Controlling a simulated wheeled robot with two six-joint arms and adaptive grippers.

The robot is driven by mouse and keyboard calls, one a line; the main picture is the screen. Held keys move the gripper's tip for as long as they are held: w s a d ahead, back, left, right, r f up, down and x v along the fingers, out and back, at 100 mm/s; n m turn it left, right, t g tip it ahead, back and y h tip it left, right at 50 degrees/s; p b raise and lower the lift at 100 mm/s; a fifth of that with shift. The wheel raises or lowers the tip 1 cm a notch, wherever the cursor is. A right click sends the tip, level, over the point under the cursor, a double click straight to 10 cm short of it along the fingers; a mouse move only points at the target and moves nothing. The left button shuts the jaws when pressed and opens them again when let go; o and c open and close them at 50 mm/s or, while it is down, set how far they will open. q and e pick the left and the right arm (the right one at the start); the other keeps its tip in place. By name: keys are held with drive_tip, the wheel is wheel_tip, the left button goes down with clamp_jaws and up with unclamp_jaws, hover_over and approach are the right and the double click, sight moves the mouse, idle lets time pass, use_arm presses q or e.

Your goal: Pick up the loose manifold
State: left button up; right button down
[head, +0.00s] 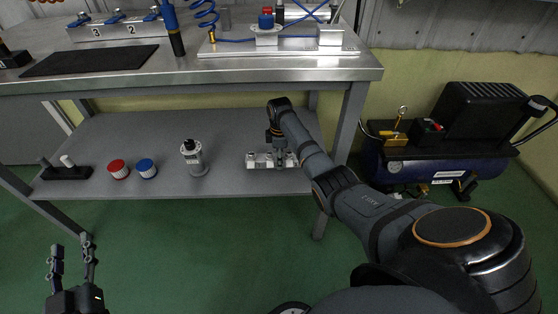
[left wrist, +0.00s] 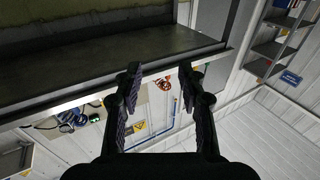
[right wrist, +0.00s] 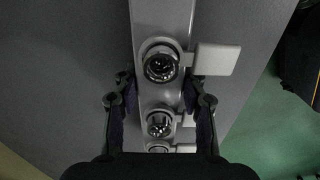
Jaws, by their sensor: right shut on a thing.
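The loose manifold (head: 254,162) is a light grey block with a row of round ports and pale tabs. It is on the lower shelf (head: 225,140) of the bench, near the shelf's front right part. My right gripper (head: 278,158) reaches down over it and is shut on it. In the right wrist view the manifold (right wrist: 160,18) runs between the two fingers (right wrist: 158,92), which lie against its sides. My left gripper (head: 72,252) is open and empty at the lower left, in front of the shelf. In the left wrist view its fingers (left wrist: 160,80) are apart with nothing between them.
On the shelf stand a grey cylindrical part (head: 195,160), a blue cap (head: 146,168), a red cap (head: 119,169) and a dark holder (head: 68,172). The bench top (head: 210,72) overhangs the shelf. An air compressor (head: 435,155) stands at right. Green floor in front is clear.

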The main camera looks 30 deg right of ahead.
drive_tip(key=shift+r, duration=0.1)
wheel_tip(320, 180, up, 2)
drive_tip(key=shift+w+p, duration=0.1)
drive_tip(key=shift+p, duration=0.5)
use_arm(q)
drive_tip(key=s+f+g, duration=0.3)
drive_tip(key=f+g, duration=0.1)
drive_tip(key=f, duration=0.4)
drive_tip(key=s+f+g, duration=0.4)
drive_tip(key=f, duration=0.4)
use_arm(e)
drive_tip(key=shift+r+p, duration=0.45)
drive_tip(key=shift+r, duration=0.5)
wheel_tip(320, 180, up, 4)
drive_tip(key=shift+f+p, duration=0.25)
drive_tip(key=shift+p, duration=0.5)
drive_tip(key=shift+r+p, duration=0.45)
drive_tip(key=shift+r, duration=0.5)
use_arm(q)
drive_tip(key=s+d+f+g, duration=0.1)
drive_tip(key=s+f+g, duration=0.5)
drive_tip(key=s, duration=0.4)
drive_tip(key=shift+f, duration=0.4)
use_arm(e)
drive_tip(key=shift+r, duration=0.35)
